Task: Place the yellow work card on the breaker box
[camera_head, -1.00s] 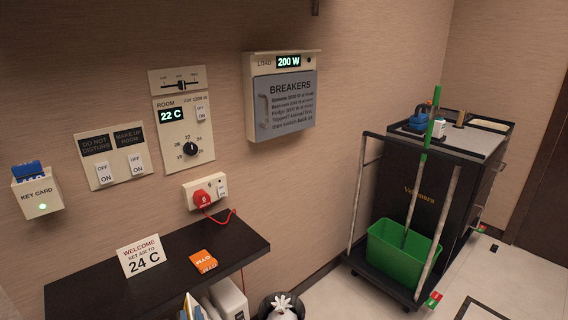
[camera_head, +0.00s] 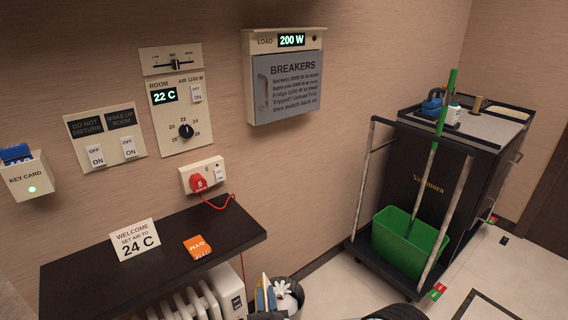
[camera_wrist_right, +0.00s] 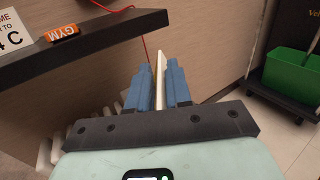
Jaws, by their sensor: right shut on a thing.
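The breaker box (camera_head: 284,88) is on the wall in the head view, with a closed grey door marked BREAKERS and a lit 200 W display. My right gripper (camera_head: 265,292) is low in the head view, below and right of the shelf's front edge. Its blue fingers also show in the right wrist view (camera_wrist_right: 158,88), shut on a thin pale yellow card seen edge-on (camera_wrist_right: 159,82). A yellow strip of this card (camera_head: 265,287) shows between the fingers in the head view. The card is well below the breaker box. My left gripper is not in view.
A dark shelf (camera_head: 90,272) holds a welcome sign (camera_head: 135,240) and an orange GYM card (camera_head: 197,247). A white radiator (camera_head: 228,290) is beneath. A bin with crumpled white contents (camera_head: 288,298) is beside my gripper. A cart (camera_head: 455,165) with a green bucket (camera_head: 405,245) stands right.

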